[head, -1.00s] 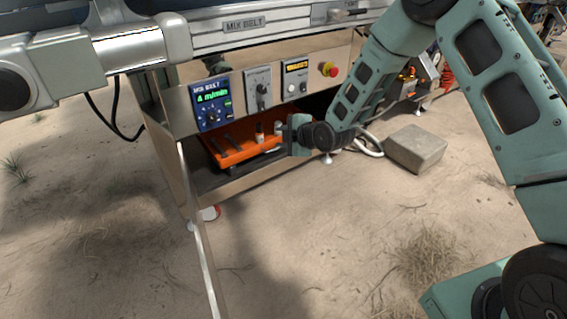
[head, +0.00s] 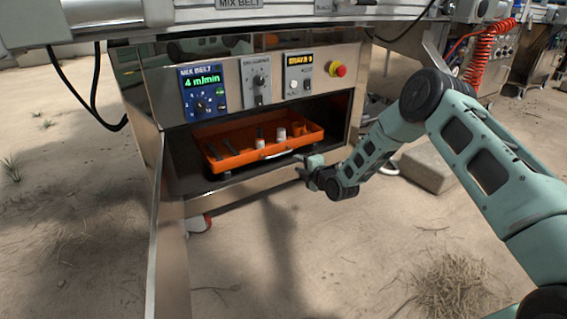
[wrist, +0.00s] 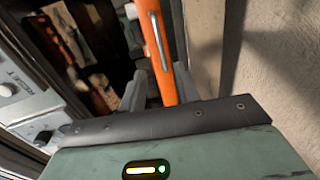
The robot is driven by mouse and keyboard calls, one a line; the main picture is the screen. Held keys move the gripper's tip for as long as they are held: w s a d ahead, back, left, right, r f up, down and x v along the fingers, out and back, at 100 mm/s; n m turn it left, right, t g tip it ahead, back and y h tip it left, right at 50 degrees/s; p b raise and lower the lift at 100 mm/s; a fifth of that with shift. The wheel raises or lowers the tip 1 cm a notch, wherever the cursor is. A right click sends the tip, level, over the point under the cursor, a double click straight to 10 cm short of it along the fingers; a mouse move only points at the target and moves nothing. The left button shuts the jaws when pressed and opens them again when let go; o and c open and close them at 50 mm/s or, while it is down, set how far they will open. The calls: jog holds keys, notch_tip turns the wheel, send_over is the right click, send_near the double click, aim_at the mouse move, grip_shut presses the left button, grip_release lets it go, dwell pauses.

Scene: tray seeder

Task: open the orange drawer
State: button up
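The orange drawer (head: 240,160) is a shallow open-topped tray in the dark bay under the control panel in the head view. It has a pale bar handle (head: 274,154) on its front. My gripper (head: 302,165) is outside the bay, just right of the handle and in front of the drawer. In the wrist view the drawer front is an orange strip (wrist: 166,85) with the metal handle (wrist: 155,40) ahead of my gripper (wrist: 158,88). The two grey fingers are apart, one on each side of the strip. I cannot tell whether they touch it.
Several small items, including white-capped bottles (head: 281,134), stand in the drawer. The bay has a metal lower lip (head: 240,188). An open door panel (head: 172,240) stands at its left. A red stop button (head: 338,70) is above.

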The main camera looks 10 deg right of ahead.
aim_at(281, 154)
jog(key=shift+b+x, duration=3.3)
jog(key=shift+x, duration=2.35)
grip_shut()
